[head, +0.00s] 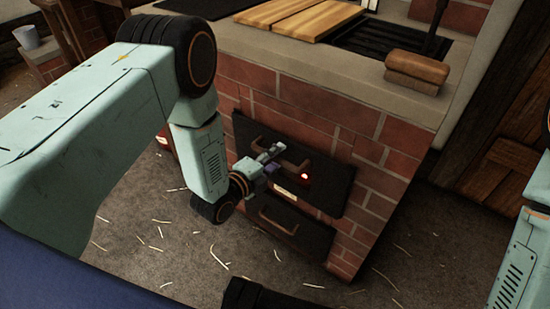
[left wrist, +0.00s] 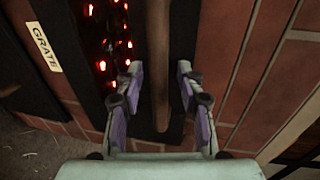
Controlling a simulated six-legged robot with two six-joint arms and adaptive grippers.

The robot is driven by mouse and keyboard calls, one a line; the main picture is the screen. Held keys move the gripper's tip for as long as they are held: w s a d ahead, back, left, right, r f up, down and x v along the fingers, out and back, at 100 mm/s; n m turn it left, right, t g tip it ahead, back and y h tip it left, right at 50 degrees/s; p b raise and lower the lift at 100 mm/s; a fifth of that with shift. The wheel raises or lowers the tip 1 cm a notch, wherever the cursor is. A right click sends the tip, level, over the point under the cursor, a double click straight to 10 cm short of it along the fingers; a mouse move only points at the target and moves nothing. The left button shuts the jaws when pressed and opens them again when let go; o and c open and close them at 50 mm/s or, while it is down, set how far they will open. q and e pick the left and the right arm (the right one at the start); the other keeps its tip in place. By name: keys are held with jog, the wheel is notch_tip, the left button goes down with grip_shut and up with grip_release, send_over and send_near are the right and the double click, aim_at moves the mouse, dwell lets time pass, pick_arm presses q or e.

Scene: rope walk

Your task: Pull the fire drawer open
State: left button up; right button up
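The brick stove's front carries two dark panels. The upper panel (head: 330,178) has a bar handle (head: 296,162) and a red glow. The lower panel (head: 305,228) has its own handle (head: 278,222). Both look flush with the brick. My left gripper (head: 274,158) is at the upper handle. In the left wrist view, my open fingers (left wrist: 158,92) stand either side of the handle bar (left wrist: 158,60), with a gap on each side. Glowing holes (left wrist: 118,45) show beside the bar. A label reading "GRATE" (left wrist: 45,46) is at the left. My right gripper is out of view.
On the stove's top are wooden boards (head: 300,18), a black grill (head: 375,45) and a wooden block (head: 416,70). Straw-strewn floor (head: 170,255) is open before the stove. A wooden door (head: 515,160) stands at the right.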

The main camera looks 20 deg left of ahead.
pick_arm(q)
grip_shut()
dwell(0.8)
